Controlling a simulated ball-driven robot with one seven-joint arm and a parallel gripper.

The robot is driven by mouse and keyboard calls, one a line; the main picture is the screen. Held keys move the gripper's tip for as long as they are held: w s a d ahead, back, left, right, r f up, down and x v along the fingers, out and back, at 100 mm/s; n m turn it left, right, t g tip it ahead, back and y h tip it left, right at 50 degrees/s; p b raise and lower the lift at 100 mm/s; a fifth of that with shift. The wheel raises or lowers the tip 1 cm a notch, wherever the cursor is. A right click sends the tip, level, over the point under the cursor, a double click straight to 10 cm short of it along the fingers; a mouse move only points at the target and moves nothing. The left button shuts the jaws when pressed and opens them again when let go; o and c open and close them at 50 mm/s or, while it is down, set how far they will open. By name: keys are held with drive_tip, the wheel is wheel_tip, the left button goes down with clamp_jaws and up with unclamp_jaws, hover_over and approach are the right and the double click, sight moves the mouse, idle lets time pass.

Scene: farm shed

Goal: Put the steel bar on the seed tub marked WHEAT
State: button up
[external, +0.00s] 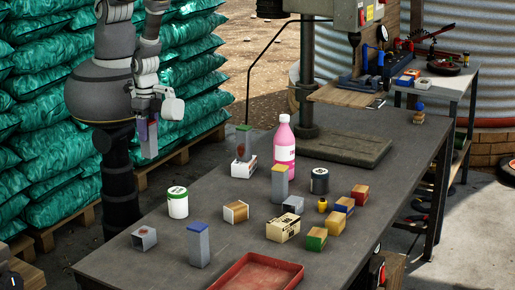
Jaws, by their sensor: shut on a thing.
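My gripper (148,148) hangs at the left, off the table's left edge and above its surface. It is shut on a narrow grey and purple thing (143,132), mostly hidden by the fingers; I cannot tell surely whether it is the steel bar. Upright grey blocks stand on the table: one with a blue top (198,247), one with a yellow top (280,186), one with a green top (244,145).
Several small boxes and blocks crowd the table (120,262), with a pink bottle (285,148) behind. A red tray (256,274) lies at the front. A drill-press column (307,80) rises at the back. Green sacks (40,150) are stacked behind my arm.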

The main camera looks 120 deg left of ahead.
drive_tip(key=w+d+f+b, duration=0.1)
drive_tip(key=w+d+b, duration=0.1)
drive_tip(key=w+b, duration=0.2)
drive_tip(key=w+d+f+b, duration=0.2)
drive_tip(key=w+b, duration=0.2)
drive_tip(key=w, duration=0.1)
drive_tip(key=w+d+f+b, duration=0.2)
drive_tip(key=w+b, duration=0.2)
drive_tip(key=w, duration=0.1)
drive_tip(key=shift+w+d+f, duration=0.15)
drive_tip(key=shift+w+f, duration=0.05)
drive_tip(key=shift+r, duration=0.15)
drive_tip(key=o, duration=0.8)
drive_tip(key=shift+f+b, duration=0.25)
drive_tip(key=shift+b, duration=0.05)
drive_tip(key=o, duration=0.5)
drive_tip(key=shift+r, duration=0.1)
drive_tip(key=shift+c, duration=0.2)
drive_tip(key=shift+r, duration=0.1)
